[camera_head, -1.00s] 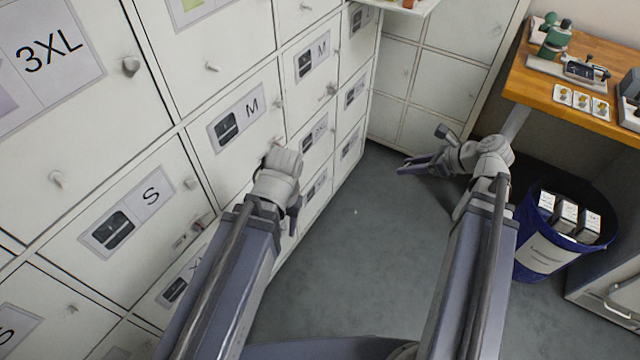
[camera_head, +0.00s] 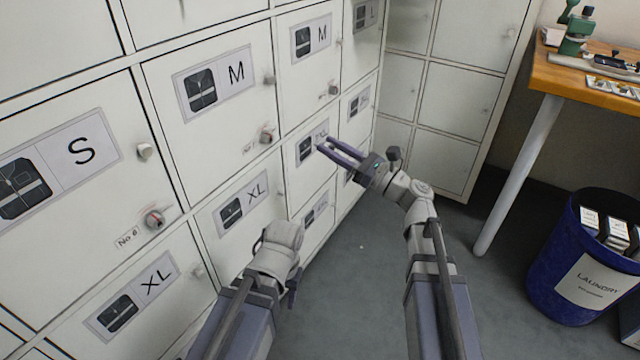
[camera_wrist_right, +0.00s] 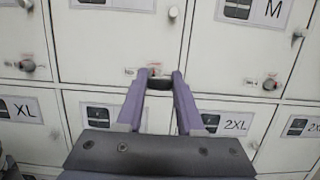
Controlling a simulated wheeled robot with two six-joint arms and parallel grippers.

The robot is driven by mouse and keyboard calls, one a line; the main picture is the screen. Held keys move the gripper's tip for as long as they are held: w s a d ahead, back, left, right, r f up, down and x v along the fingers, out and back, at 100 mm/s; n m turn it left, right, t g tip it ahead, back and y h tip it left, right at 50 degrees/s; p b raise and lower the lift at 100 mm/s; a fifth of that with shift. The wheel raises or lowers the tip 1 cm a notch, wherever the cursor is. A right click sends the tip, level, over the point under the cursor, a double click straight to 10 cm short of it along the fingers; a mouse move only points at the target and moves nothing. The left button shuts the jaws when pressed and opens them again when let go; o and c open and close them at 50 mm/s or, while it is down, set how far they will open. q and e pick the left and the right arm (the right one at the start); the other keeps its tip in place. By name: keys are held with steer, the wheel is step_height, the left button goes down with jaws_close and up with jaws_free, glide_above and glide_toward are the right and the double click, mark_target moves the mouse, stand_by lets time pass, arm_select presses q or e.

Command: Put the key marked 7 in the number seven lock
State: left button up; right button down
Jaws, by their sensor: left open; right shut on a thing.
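My right gripper (camera_head: 325,144) reaches toward the locker wall, its fingers in front of a door label. In the right wrist view its fingers (camera_wrist_right: 160,76) are shut on a small dark thing (camera_wrist_right: 159,84), likely the key; its mark cannot be read. A lock with a red ring (camera_wrist_right: 155,68) shows just behind the fingertips there. In the head view, locks sit on an M door (camera_head: 266,135), on the farther M door (camera_head: 333,88) and on the S door (camera_head: 153,219), tagged No 6. The other number tags are too small to read. My left gripper (camera_head: 292,288) hangs low, open and mostly hidden by its wrist.
The locker wall fills the left, with several protruding knobs such as the one on the S door (camera_head: 145,151). A wooden workbench (camera_head: 570,85) and a blue laundry bin (camera_head: 560,290) stand at the right. Grey floor (camera_head: 365,275) is clear between the arms.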

arm_select(q)
step_height(320, 180, down, 7)
steer(key=b, duration=0.4)
steer(key=shift+b, duration=0.4)
arm_select(e)
steer(key=shift+t+y, duration=0.4)
steer(key=shift+y, duration=0.5)
steer(key=a+f, duration=0.1)
steer(key=w+a+f, duration=0.1)
steer(key=a+f, duration=0.1)
steer(key=shift+f, duration=0.2)
arm_select(q)
steer(key=shift+r, duration=0.15)
arm_select(e)
steer(key=shift+w, duration=0.1)
glide_toward(267, 138)
steer(key=shift+w+a+r, duration=0.35)
steer(key=shift+w+r, duration=0.25)
steer(key=shift+r, duration=0.1)
steer(key=shift+w+a+r, duration=0.35)
steer(key=shift+w+r, duration=0.2)
steer(key=shift+r, duration=0.1)
steer(key=shift+w+a, duration=0.9)
steer(key=shift+a, duration=0.3)
stand_by(2.3)
